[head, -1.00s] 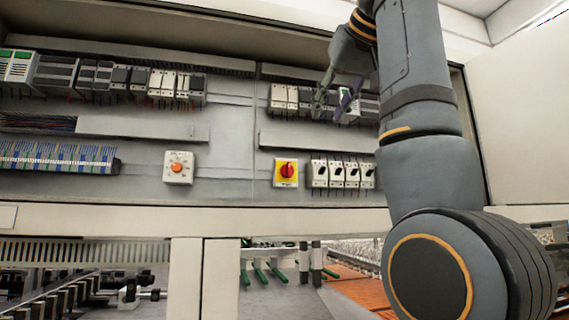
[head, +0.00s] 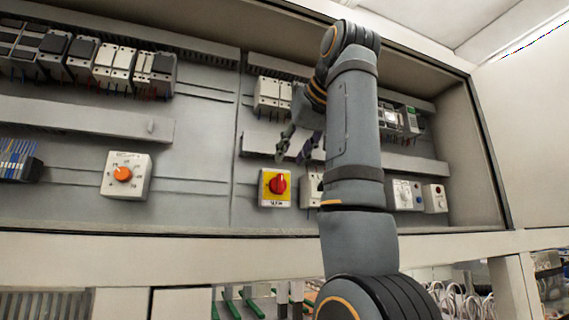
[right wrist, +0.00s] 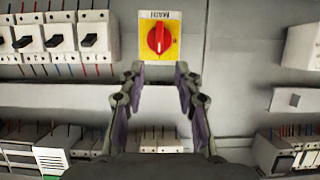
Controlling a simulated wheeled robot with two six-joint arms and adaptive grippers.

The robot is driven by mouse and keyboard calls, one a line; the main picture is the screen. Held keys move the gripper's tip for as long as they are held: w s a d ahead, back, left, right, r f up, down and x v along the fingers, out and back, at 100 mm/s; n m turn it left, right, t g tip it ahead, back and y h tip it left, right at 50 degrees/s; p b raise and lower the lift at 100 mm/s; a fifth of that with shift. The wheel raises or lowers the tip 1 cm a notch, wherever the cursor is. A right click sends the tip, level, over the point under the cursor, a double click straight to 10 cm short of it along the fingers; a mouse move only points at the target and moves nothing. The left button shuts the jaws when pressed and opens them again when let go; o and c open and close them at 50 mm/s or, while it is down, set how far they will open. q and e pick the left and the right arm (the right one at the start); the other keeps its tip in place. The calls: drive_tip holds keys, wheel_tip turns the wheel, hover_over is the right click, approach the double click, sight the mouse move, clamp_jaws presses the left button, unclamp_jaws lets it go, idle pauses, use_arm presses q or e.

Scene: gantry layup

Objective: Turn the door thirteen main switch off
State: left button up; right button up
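The main switch is a red rotary knob on a yellow square plate (head: 275,188), low on the cabinet back panel in the head view. In the right wrist view the red knob (right wrist: 159,38) sits on its yellow plate, marked MAIN and seen upside down, with its grip bar lined up along the picture's vertical. My right gripper (head: 294,158) is just above and right of the switch in the head view. In the right wrist view its fingers (right wrist: 154,68) are apart, with nothing between them, and the knob appears just beyond the tips. My left gripper is not in view.
A white box with an orange knob (head: 123,174) is mounted left of the switch. White breakers (right wrist: 58,36) sit close beside the switch, partly hidden by my right arm in the head view. A grey cable duct (head: 270,143) runs above. The cabinet's lower edge (head: 150,245) is below.

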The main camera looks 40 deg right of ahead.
sight(282, 174)
drive_tip(key=x, duration=0.6)
drive_tip(key=shift+w+d, duration=0.25)
drive_tip(key=shift+w, duration=0.1)
drive_tip(key=shift+s+a+r, duration=0.1)
drive_tip(key=shift+s, duration=0.2)
drive_tip(key=shift+s+a, duration=0.1)
drive_tip(key=shift+s, duration=0.1)
drive_tip(key=shift+w, duration=0.15)
drive_tip(key=shift+c, duration=0.7)
drive_tip(key=shift+w, duration=0.15)
drive_tip(key=shift+c, duration=1.3)
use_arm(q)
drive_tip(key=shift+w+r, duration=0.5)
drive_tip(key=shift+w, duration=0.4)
use_arm(e)
clamp_jaws()
